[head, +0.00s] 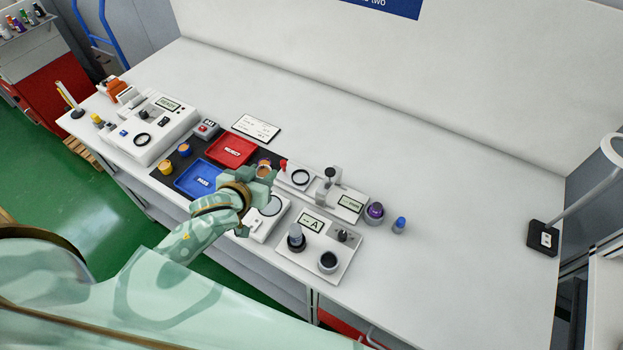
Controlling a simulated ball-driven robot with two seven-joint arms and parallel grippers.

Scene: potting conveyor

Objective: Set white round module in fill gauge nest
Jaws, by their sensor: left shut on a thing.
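My left gripper (262,176) is over the near middle of the bench, beside the blue and red trays, and is shut on a small round module (263,170). The module's amber top shows between the fingers; the fingers hide most of its side. Just right of the gripper, a white fixture (284,183) carries a black-ringed round nest (300,178) and a red knob. The labels are too small to tell which is the fill gauge. My right gripper is out of view.
An instrument marked A (310,258) stands to the right.

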